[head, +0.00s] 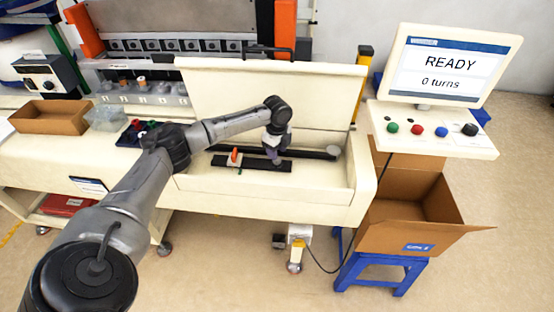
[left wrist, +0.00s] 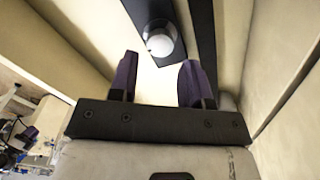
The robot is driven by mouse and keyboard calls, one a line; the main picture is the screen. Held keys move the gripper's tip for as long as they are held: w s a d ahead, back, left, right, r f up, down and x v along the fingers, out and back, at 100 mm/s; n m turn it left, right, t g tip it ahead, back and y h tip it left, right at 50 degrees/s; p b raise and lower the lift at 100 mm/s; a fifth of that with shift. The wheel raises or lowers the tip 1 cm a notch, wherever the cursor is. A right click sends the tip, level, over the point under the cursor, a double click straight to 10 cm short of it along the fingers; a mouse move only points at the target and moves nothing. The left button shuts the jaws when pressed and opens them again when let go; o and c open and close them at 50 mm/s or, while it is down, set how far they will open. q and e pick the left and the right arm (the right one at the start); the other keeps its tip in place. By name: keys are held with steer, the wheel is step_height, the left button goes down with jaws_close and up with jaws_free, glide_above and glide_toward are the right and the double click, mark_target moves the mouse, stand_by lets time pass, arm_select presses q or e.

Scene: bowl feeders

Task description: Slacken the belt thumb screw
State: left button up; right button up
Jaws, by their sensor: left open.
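A round, pale metallic knob (left wrist: 160,42), which looks like the belt thumb screw, sits on the end of a black plate (left wrist: 146,10) in the left wrist view. In the head view the black plate (head: 225,162) lies in the cream machine's trough, and I cannot make out the knob near my gripper. My left gripper (head: 275,160) is over the plate's right part. Its two purple fingers (left wrist: 158,82) are apart with nothing between them, and the knob shows beyond their tips. My right gripper is not in view.
A dark belt bar (head: 312,152) runs behind the plate, with a pale round end (head: 333,151). An orange-red lever (head: 235,155) stands on the plate's left. The trough's front wall (head: 300,194) and raised lid (head: 300,98) bound the space. A monitor (head: 450,65) reads "READY, 0 turns".

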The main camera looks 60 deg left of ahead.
arm_select(q)
steer(key=shift+f, duration=1.9)
